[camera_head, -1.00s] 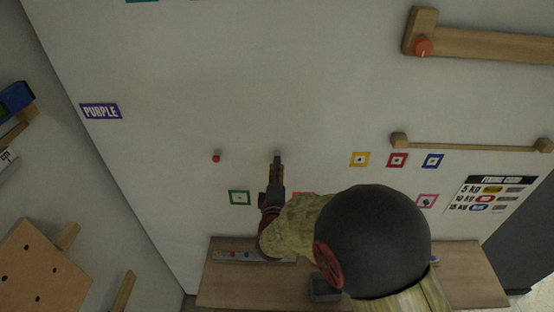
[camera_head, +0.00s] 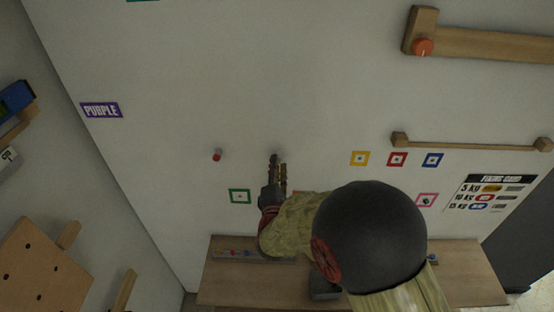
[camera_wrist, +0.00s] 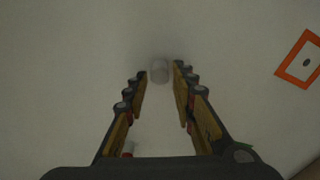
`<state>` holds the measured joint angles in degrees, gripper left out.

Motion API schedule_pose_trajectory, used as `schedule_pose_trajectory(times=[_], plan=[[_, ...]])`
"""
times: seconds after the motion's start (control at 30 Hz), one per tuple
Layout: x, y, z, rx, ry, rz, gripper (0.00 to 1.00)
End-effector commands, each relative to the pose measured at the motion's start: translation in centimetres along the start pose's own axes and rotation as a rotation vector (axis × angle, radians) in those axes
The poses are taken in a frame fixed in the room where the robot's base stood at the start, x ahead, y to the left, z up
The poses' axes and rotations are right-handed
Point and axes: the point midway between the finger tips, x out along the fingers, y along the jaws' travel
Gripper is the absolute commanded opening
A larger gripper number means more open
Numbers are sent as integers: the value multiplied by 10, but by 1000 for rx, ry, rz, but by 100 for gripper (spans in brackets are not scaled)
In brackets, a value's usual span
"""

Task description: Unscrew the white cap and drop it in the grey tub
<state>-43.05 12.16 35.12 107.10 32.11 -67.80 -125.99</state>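The white cap (camera_wrist: 159,70) is a small pale cylinder on the wall, near and between the fingertips in the wrist view. It looks grey and small in the head view (camera_head: 276,154), just above the fingertips. My gripper (camera_wrist: 160,82) is open, with one finger to each side of the cap and a gap on both sides. It also shows in the head view (camera_head: 279,163). A dark grey box-like thing on the shelf, likely the grey tub (camera_head: 323,289), is partly hidden by my arm.
A red cap (camera_head: 217,155) sticks out of the wall to the left. A wooden shelf (camera_head: 222,285) runs below, with a strip of coloured dots (camera_head: 240,253). Coloured square frames, such as the green one (camera_head: 240,197), are flat on the wall. A wooden rail (camera_head: 470,146) is at right.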

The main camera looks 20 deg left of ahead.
Motion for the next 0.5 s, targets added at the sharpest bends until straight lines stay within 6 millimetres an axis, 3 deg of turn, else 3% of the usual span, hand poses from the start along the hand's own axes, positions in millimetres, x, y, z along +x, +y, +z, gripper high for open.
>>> schedule_pose_trajectory(times=[0.27, 0.5], plan=[[0, 0, 0, 11, -2, 2, 27], [0, -4, -1, 246, -3, 4, 27]])
